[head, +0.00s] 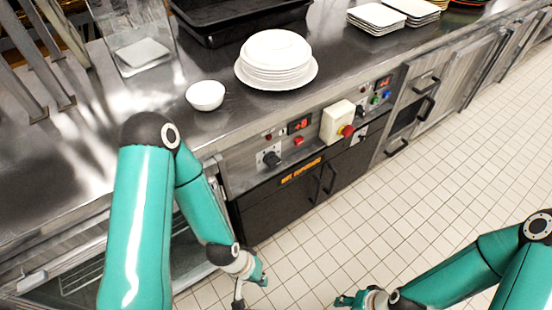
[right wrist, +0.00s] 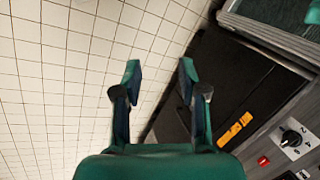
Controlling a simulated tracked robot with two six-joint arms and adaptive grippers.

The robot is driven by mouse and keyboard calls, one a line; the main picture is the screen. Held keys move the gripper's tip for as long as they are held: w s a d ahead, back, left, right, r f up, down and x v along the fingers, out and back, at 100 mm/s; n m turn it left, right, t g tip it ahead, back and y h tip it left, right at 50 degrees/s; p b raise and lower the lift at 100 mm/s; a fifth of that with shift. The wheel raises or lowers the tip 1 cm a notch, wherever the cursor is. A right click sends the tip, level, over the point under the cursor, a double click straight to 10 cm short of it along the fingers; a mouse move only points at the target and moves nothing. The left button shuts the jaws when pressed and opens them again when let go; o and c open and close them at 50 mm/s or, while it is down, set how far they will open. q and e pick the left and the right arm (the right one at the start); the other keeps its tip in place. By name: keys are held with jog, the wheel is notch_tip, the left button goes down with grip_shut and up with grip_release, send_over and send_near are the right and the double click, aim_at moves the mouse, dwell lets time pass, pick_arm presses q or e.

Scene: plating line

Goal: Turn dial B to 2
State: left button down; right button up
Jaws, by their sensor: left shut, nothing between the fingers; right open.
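A black dial (head: 271,158) sits on the left part of the counter's steel control panel. A dial with numbers around it also shows at the lower right of the right wrist view (right wrist: 291,138). A second, smaller dark knob (head: 362,131) is to the right of the cream box. I cannot read which one is marked B, nor a setting. My left gripper (head: 251,283) is shut and empty, below the panel and in front of the black doors. My right gripper (right wrist: 160,75) is open and empty over the floor, apart from the panel.
A cream box with a red button (head: 337,121) juts out between the dials. Red displays (head: 299,124) and small buttons are nearby. Stacked plates (head: 275,60), a white bowl (head: 205,95) and a black tray (head: 235,20) stand on the counter. The tiled floor (head: 440,185) is clear.

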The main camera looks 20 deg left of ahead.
jog(key=shift+o, duration=2)
jog(key=shift+w+f, duration=0.1)
jog(key=shift+w, duration=0.05)
jog(key=shift+o, duration=1.2)
jog(key=w+a+f+n+t+b, duration=0.1)
jog(key=w+a+f+t+b, duration=0.1)
jog(key=w+b, duration=0.7)
notch_tip(320, 180, down, 3)
jog(key=shift+w+r+n+t, duration=0.1)
jog(key=shift+w+n+t, duration=0.3)
jog(key=shift+t, duration=0.3)
jog(key=n+t+y+b, duration=0.7)
jog(key=n+y+b, duration=0.35)
jog(key=b, duration=1.55)
send_near(276, 164)
jog(key=b+x, duration=0.1)
jog(key=x, duration=1)
jog(key=shift+b, duration=0.35)
jog(key=c, duration=1.2)
